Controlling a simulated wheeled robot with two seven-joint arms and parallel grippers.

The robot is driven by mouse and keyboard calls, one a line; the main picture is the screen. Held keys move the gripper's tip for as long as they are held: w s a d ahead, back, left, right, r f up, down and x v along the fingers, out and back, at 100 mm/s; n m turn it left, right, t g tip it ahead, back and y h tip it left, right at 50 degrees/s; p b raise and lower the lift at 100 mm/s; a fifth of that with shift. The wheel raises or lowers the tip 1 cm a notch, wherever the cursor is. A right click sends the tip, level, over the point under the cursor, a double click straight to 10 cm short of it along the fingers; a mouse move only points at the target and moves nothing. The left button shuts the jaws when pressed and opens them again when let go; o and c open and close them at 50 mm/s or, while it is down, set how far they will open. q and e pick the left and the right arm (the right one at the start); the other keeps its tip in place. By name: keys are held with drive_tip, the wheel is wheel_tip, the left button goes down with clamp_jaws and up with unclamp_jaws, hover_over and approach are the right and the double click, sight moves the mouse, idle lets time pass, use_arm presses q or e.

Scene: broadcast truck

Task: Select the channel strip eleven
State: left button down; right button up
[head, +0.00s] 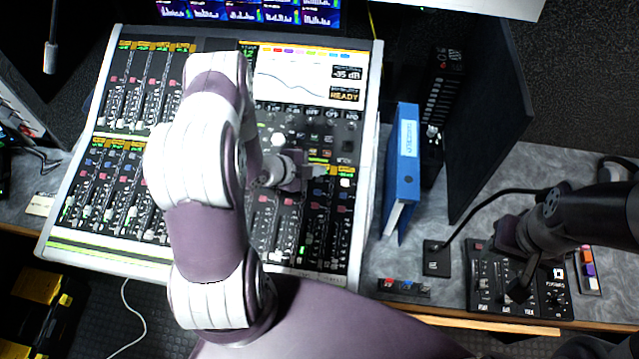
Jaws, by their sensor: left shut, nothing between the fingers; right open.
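The mixing console (369,120) stands on the desk, with banks of channel strips at upper left, lower left and lower right. Strip numbers are too small to read, so I cannot tell which is channel strip eleven. My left gripper (318,177) is shut and empty, over the top of the lower right bank (302,225), close to its green-yellow labels. I cannot tell whether it touches the panel. A pale button (345,183) shows just right of its tips. My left arm hides the middle of the console. My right gripper (511,264) is open over a small control box at the right.
A blue binder (405,165) stands upright right of the console, beside a dark panel (490,110). The small control box (480,290) and a small black base (437,259) with a curved stem lie on the grey desk. Monitors (245,12) stand behind the console.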

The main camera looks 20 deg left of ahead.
sight(316, 185)
use_arm(q)
drive_tip(key=shift+w+a+f+b, duration=0.1)
drive_tip(key=shift+w+f+b, duration=0.1)
drive_tip(key=shift+f+b, duration=0.75)
use_arm(e)
drive_tip(key=shift+a+f+p, duration=0.1)
drive_tip(key=shift+f+p, duration=0.2)
drive_tip(key=shift+f, duration=0.85)
use_arm(q)
drive_tip(key=shift+f, duration=0.3)
drive_tip(key=shift+f+b, duration=0.4)
use_arm(e)
drive_tip(key=shift+f, duration=0.35)
use_arm(q)
drive_tip(key=shift+f+b, duration=0.4)
use_arm(e)
drive_tip(key=shift+f, duration=0.4)
use_arm(q)
drive_tip(key=shift+r, duration=0.15)
use_arm(e)
drive_tip(key=shift+r, duration=0.1)
use_arm(q)
drive_tip(key=shift+r+p, duration=0.7)
use_arm(e)
drive_tip(key=shift+r, duration=0.6)
